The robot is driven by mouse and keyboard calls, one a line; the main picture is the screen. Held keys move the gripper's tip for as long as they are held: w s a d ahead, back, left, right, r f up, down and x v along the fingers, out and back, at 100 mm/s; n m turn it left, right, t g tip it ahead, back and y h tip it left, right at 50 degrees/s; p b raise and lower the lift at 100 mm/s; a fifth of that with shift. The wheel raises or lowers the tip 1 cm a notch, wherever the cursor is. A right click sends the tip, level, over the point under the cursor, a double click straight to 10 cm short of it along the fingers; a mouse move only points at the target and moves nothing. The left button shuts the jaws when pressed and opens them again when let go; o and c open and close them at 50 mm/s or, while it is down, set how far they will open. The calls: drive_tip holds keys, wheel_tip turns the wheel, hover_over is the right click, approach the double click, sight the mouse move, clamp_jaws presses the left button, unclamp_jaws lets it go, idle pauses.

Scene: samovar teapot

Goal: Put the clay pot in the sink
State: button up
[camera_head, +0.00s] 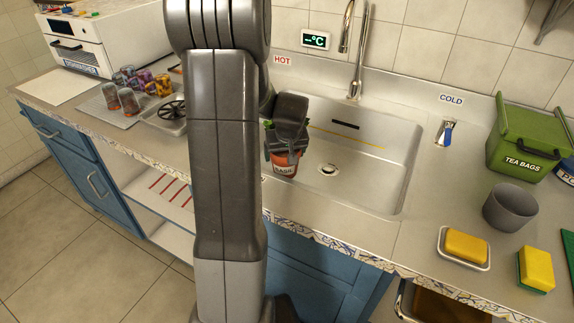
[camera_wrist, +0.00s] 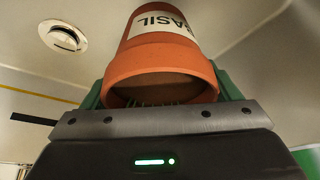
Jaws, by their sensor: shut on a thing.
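The orange clay pot (camera_head: 284,166) has a white label; in the wrist view the pot (camera_wrist: 160,62) shows the word BASIL. My gripper (camera_head: 285,145) is shut on the pot near its rim, with green fingers at both sides in the wrist view (camera_wrist: 160,95). The pot is over the left part of the metal sink (camera_head: 372,180). The sink's drain (camera_head: 328,169) shows to the right of the pot, and also in the wrist view (camera_wrist: 63,37). I cannot tell whether the pot touches the sink floor. My arm hides the sink's left edge.
The faucet (camera_head: 357,60) stands behind the sink. Several glasses (camera_head: 130,101) stand on the left counter. The sink's right half is clear.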

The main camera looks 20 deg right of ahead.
drive_tip(key=shift+f, duration=1.8)
drive_tip(key=shift+f+b, duration=0.2)
drive_tip(key=shift+b, duration=0.25)
drive_tip(key=o, duration=1.2)
drive_tip(key=shift+o, duration=0.2)
drive_tip(key=shift+r, duration=0.1)
drive_tip(key=shift+s+r+p, duration=0.1)
drive_tip(key=shift+r+p, duration=0.2)
drive_tip(key=shift+r, duration=0.2)
drive_tip(key=p+v, duration=0.1)
drive_tip(key=v, duration=1)
drive_tip(key=shift+s, duration=0.15)
drive_tip(key=shift+f, duration=0.1)
